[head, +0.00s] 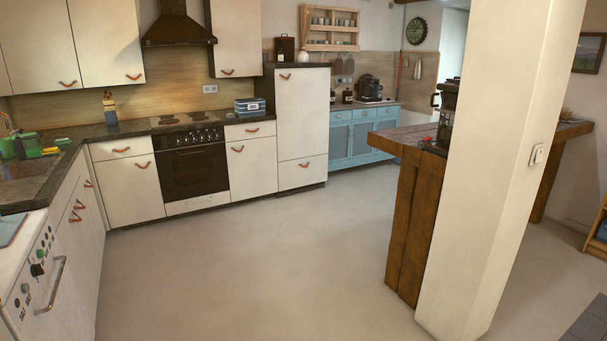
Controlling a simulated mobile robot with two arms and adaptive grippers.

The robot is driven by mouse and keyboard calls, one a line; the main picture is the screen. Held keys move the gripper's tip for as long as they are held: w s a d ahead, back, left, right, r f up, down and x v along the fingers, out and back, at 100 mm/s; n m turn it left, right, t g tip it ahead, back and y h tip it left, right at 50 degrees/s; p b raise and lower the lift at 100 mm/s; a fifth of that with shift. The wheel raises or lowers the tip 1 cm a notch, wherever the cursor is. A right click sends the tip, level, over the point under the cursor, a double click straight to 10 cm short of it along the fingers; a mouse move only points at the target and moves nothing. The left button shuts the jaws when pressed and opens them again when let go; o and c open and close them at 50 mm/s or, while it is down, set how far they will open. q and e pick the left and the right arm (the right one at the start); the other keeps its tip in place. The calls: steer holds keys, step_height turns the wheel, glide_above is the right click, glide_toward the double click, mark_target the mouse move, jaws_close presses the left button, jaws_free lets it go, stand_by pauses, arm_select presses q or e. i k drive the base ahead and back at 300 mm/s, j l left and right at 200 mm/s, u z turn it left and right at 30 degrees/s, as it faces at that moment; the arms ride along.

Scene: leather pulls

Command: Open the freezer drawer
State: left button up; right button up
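A tall white cabinet front (302,115) stands at the right end of the kitchen row in the head view, with a leather pull near its top. Below a thin seam is a lower white drawer front (302,176), which looks like the freezer drawer. It is flush and shut. Its small reddish-brown leather pull (304,164) sits near its top edge. Neither of my grippers shows in the head view, so nothing can be seen of what they hold.
Open pale floor (250,255) lies before the cabinets. A white pillar (490,160) and a wooden counter (408,215) stand on the right. A black oven (193,165) is left of the tall cabinet. A blue sideboard (352,140) stands behind, and a white appliance (35,285) is at near left.

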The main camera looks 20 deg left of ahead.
mark_target(305, 172)
steer(key=i+u, duration=0.15)
steer(key=i, duration=0.4)
steer(key=i+l+u, duration=0.1)
steer(key=i, duration=0.45)
steer(key=i+j+u, duration=0.2)
steer(key=i+u, duration=0.2)
steer(key=i, duration=0.25)
steer(key=i+u, duration=0.35)
steer(key=i, duration=0.3)
steer(key=i+l+u, duration=0.2)
steer(key=i+u, duration=0.2)
steer(key=i, duration=0.25)
steer(key=i+z, duration=0.25)
steer(key=i, duration=0.25)
steer(key=i+z, duration=0.25)
steer(key=i, duration=0.25)
steer(key=i+j+z, duration=0.1)
steer(key=i+z, duration=0.15)
steer(key=i, duration=0.2)
steer(key=i+j+z, duration=0.25)
steer(key=i, duration=0.25)
